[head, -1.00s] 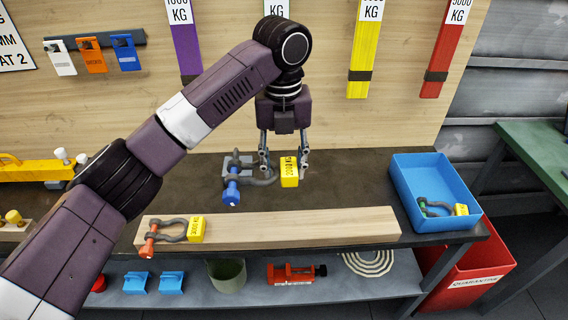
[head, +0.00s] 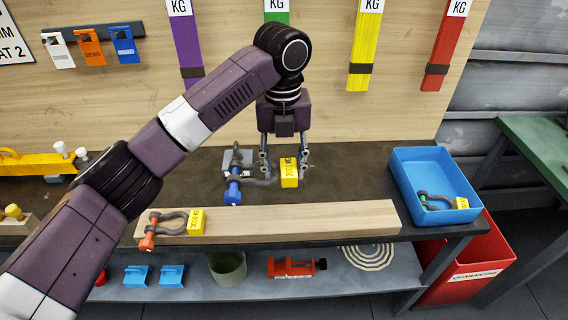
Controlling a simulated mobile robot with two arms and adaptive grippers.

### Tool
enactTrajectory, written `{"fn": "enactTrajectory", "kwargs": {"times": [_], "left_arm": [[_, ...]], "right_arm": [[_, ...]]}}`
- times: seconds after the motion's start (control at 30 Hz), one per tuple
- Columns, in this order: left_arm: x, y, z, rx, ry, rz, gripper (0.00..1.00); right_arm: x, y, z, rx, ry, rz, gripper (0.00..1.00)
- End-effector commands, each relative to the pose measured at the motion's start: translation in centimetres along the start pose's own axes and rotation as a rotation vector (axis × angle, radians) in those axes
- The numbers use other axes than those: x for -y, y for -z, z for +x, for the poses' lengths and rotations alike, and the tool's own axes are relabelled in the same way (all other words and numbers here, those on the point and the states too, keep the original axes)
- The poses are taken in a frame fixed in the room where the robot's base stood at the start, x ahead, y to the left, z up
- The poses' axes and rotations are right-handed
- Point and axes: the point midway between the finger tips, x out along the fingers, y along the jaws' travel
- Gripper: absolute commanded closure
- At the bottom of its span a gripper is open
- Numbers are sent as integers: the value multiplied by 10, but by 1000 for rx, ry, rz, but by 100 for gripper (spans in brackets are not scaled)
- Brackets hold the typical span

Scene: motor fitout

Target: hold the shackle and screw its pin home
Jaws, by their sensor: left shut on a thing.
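A dark shackle (head: 259,182) with a blue pin (head: 233,191) and a yellow tag block (head: 289,172) is on the dark bench top, behind the wooden beam. The pin's blue head points toward the front of the bench. My left gripper (head: 285,171) reaches down over the shackle's bow end from above, one finger on each side of the yellow tag, and is shut on the shackle. The exact contact is too small to make out. A grey block (head: 238,158) sits at the shackle's pin end, partly hidden by it. My right gripper is not in view.
A wooden beam (head: 300,219) lies along the bench front, with an orange-pinned shackle (head: 172,221) on its left end. A blue bin (head: 428,214) at right holds a green-pinned shackle (head: 436,202). A red quarantine bin (head: 480,266) stands below. Coloured slings hang behind.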

Motion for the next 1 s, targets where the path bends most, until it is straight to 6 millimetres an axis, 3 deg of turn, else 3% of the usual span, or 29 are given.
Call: {"fn": "enactTrajectory", "kwargs": {"times": [1.0], "left_arm": [[0,0,28,2,1,0,89]], "right_arm": [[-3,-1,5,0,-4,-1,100]]}}
